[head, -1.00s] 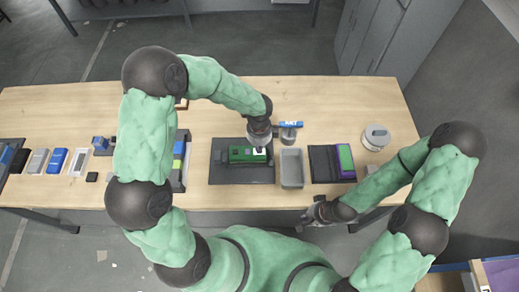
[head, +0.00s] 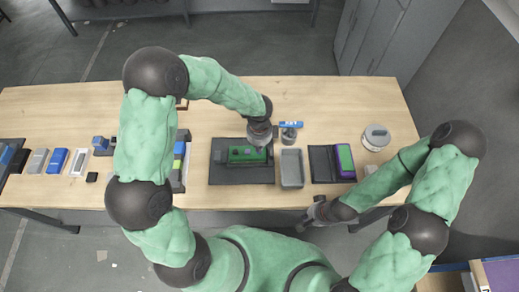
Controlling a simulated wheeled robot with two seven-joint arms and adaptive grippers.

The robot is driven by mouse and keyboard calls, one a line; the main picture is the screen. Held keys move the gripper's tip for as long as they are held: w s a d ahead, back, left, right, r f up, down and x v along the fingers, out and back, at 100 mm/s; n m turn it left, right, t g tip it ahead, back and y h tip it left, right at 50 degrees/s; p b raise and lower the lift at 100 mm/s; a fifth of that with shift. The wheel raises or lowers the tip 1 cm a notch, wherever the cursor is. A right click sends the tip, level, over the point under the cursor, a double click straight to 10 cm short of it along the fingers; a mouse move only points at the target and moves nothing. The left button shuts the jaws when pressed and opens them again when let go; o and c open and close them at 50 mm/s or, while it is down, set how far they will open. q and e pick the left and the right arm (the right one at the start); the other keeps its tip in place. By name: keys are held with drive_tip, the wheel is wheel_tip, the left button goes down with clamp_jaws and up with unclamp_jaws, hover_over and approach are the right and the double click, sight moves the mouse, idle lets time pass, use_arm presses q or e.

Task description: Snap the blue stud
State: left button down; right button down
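A green block-like piece (head: 243,154) lies on a dark grey mat (head: 225,174) near the table's middle. My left gripper (head: 262,141) points down over the right end of the green piece. Its fingertips are too small and covered to tell whether they are open or shut, or whether they touch. I cannot make out a blue stud on the green piece or in the gripper. My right gripper (head: 315,213) hangs at the table's front edge, away from the mat; its finger state is unclear.
A grey tray (head: 292,183) stands just right of the mat, with a small round grey container (head: 289,136) and a blue box (head: 291,125) behind it. A dark case (head: 321,164) and a white round container (head: 376,137) are further right.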

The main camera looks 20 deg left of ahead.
wheel_tip(320, 180, up, 7)
drive_tip(key=p, duration=0.7)
idle(0.3)
